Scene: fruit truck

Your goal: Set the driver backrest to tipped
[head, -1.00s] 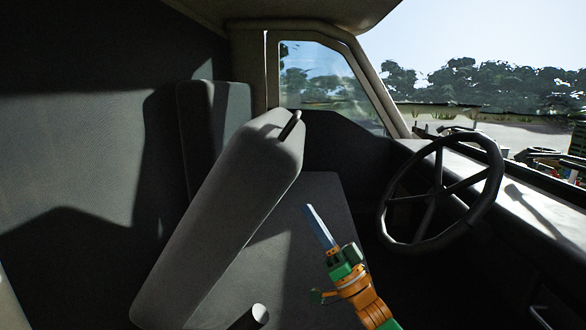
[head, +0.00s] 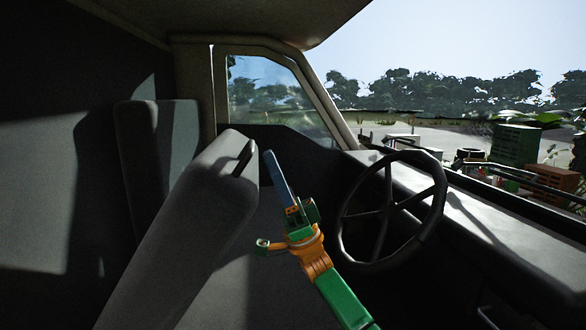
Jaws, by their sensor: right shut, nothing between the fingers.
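The driver backrest (head: 190,230) is a grey padded seat back in the head view, left of centre. It leans forward, tilted with its top toward the right. A dark handle (head: 245,158) sits on its top edge. My right gripper (head: 273,165) is just right of the handle, its blue-grey fingers together and pointing up. The fingers look close to the backrest's top; I cannot tell whether they touch it. Nothing shows between them. My left gripper is not in view.
The black steering wheel (head: 390,210) and the dashboard (head: 470,215) are to the right of my arm. An upright passenger backrest (head: 165,150) stands behind at the left. The side window (head: 270,95) is beyond.

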